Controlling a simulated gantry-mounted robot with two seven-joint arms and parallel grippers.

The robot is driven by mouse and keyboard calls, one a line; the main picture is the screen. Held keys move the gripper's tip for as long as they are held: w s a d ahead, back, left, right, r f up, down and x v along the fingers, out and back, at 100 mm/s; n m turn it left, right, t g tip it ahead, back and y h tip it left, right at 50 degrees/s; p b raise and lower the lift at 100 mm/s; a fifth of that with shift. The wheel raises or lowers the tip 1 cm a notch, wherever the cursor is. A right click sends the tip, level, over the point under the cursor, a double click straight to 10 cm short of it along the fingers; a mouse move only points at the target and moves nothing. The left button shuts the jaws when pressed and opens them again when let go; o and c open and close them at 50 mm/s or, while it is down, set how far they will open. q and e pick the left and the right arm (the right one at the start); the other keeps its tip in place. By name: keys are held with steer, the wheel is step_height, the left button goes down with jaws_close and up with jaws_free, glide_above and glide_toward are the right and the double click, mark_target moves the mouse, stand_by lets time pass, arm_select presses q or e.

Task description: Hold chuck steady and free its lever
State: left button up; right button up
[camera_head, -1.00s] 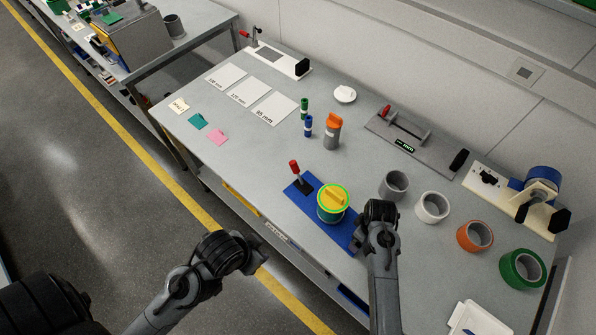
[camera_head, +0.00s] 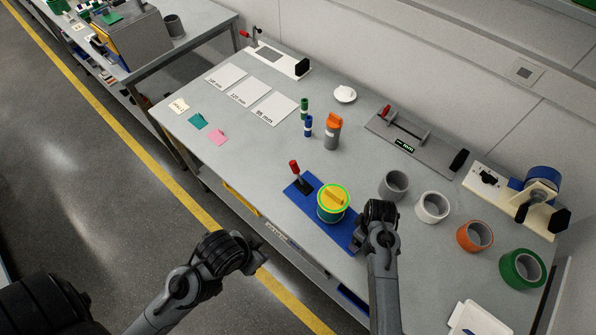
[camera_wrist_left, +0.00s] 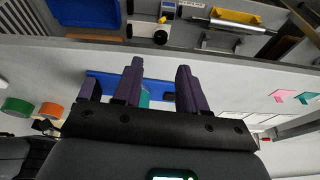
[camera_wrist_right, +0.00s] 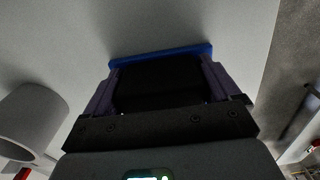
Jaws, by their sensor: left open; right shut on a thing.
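The chuck is a blue base plate (camera_head: 298,188) on the table, bearing a round yellow-topped part with a green rim (camera_head: 332,204). Its lever (camera_head: 294,170), with a red grip, stands upright at the plate's left end. My right gripper (camera_head: 361,243) is at the plate's right end. In the right wrist view its fingers are shut on a black block (camera_wrist_right: 158,83) by the blue plate's edge (camera_wrist_right: 160,53). My left gripper (camera_head: 263,261) is open and empty beyond the table's front edge, apart from the chuck. The blue plate also shows in the left wrist view (camera_wrist_left: 97,83).
Grey (camera_head: 394,185), white (camera_head: 432,207), orange (camera_head: 475,236) and green (camera_head: 522,268) rings stand to the right. A grey-orange bottle (camera_head: 333,131) and small blue and green cylinders are behind the lever. The table around the lever's left is clear.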

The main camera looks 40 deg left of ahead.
mark_target(293, 163)
arm_select(q)
steer(key=shift+o, duration=1.1)
steer(key=s+a+f+n+g+y, duration=0.1)
steer(key=s+a+f+n+g, duration=0.1)
steer(key=f+n, duration=0.25)
steer(key=s+a+f+n+g, duration=0.2)
steer(key=f+n+g, duration=0.1)
steer(key=f, duration=0.2)
steer(key=w+a+r+n, duration=0.1)
steer(key=w+n, duration=0.1)
steer(key=w, duration=0.5)
steer(key=w+a+n, duration=0.2)
steer(key=w+n, duration=0.1)
steer(key=w, duration=0.3)
steer(key=w+a+r+n, duration=0.1)
steer(key=w+a+n, duration=0.1)
steer(key=w, duration=0.5)
steer(key=shift+w+a+r+n+g+h, duration=0.3)
steer(key=shift+w+r+n+h, duration=0.1)
steer(key=shift+n, duration=0.15)
steer(key=w+r+t, duration=0.3)
steer(key=w+r, duration=0.9)
steer(key=f, duration=0.7)
steer(key=w+f, duration=0.1)
steer(key=f, duration=0.3)
steer(key=shift+d, duration=0.1)
steer(key=shift+c, duration=0.2)
